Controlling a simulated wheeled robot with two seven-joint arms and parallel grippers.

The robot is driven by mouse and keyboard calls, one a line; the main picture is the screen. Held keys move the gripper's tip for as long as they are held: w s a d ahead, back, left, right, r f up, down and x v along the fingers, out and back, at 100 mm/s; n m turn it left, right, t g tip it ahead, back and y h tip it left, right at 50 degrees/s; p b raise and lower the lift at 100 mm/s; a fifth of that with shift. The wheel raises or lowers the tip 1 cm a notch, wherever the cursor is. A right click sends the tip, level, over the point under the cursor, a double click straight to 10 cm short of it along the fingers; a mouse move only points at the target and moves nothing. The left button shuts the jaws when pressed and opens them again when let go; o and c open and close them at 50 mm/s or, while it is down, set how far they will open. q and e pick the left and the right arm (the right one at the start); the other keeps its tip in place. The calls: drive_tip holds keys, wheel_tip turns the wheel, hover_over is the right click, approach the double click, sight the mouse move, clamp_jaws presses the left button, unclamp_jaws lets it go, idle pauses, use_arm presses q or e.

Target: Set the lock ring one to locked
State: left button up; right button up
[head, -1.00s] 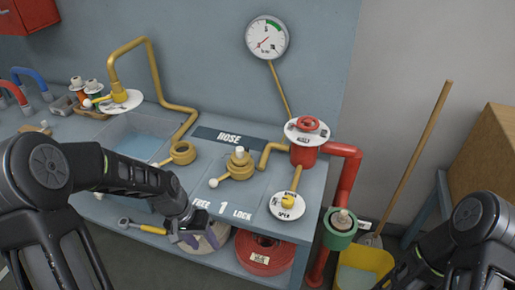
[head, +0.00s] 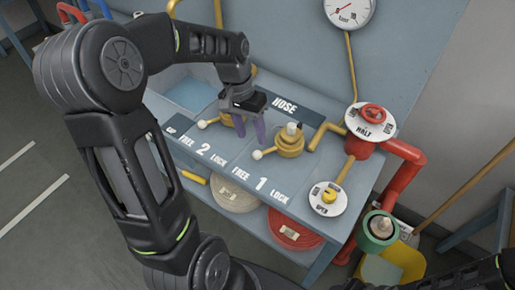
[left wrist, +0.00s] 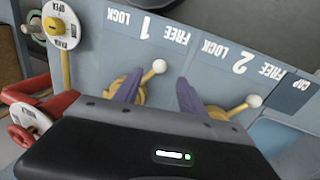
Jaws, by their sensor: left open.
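Lock ring one (head: 291,146) is a brass ring with a short lever ending in a white knob (head: 257,155). It sits on the bench behind the printed "FREE 1 LOCK". The lever points left, to the FREE side. My left gripper (head: 250,128) is open, its purple fingers pointing down just left of ring one. In the left wrist view, one finger overlaps ring one (left wrist: 139,97) and the other is near ring two; the white knob (left wrist: 159,66) appears between them. I cannot tell whether they touch anything. My right gripper is out of view; only part of that arm shows.
Ring two (head: 228,119), with its own white-knobbed lever, is close on the left, partly behind my left gripper. A yellow pipe, a red valve (head: 372,118) and a white OPEN dial (head: 328,199) stand to the right. Coiled hoses (head: 295,228) lie below the bench.

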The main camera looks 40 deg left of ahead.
sight(256, 152)
use_arm(q)
drive_tip(key=f, duration=0.2)
drive_tip(key=d+f, duration=0.1)
drive_tip(key=f, duration=0.2)
drive_tip(key=f+p, duration=0.1)
drive_tip(key=f, duration=0.1)
drive_tip(key=shift+d+f, duration=0.2)
drive_tip(key=shift+f, duration=0.1)
clamp_jaws()
drive_tip(key=shift+w, duration=0.1)
idle(1.1)
